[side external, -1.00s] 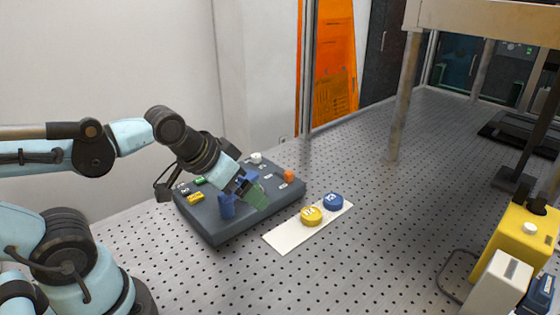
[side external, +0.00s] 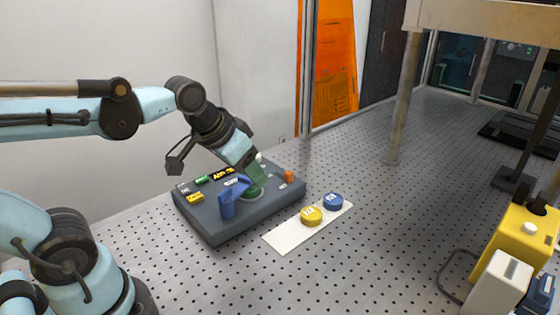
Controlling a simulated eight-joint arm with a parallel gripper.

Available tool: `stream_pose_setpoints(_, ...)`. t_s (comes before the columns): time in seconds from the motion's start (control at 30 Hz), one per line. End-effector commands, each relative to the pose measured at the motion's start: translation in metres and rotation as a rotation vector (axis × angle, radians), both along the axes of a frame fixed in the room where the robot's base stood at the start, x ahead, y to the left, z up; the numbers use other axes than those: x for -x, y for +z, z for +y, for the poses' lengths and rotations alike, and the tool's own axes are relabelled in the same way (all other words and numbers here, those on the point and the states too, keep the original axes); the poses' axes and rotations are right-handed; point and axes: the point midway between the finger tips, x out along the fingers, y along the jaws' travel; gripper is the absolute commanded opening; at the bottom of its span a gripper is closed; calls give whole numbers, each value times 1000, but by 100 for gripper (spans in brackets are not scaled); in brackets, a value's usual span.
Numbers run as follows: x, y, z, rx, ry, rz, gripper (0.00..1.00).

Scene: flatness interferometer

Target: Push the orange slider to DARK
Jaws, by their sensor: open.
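The orange slider (side external: 289,175) is a small orange block near the right end of the dark grey control box (side external: 222,236). Small white labels lie beside it, too small to read. My gripper (side external: 256,178) is over the middle of the box, to the left of the orange slider and apart from it. Its green fingers point down at a round green-grey part (side external: 252,195) on the box top. I cannot tell whether they touch it. The fingers and wrist hide part of the box top.
A blue raised part (side external: 228,204), a yellow button (side external: 195,197) and a green button (side external: 202,180) are on the box. A white strip (side external: 283,237) with a yellow disc (side external: 311,215) and a blue disc (side external: 333,202) lies to the right.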

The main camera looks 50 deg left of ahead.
Motion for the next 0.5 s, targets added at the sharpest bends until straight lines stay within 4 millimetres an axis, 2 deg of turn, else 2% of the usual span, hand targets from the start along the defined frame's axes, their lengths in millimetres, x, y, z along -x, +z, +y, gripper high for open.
stream_pose_setpoints(0.03, -12, 9, 3, -3, 2, 29, 47)
stream_pose_setpoints(0.2, -45, 27, 13, -10, 5, 129, 47)
stream_pose_setpoints(0.5, -106, 37, 35, -10, 5, 305, 47)
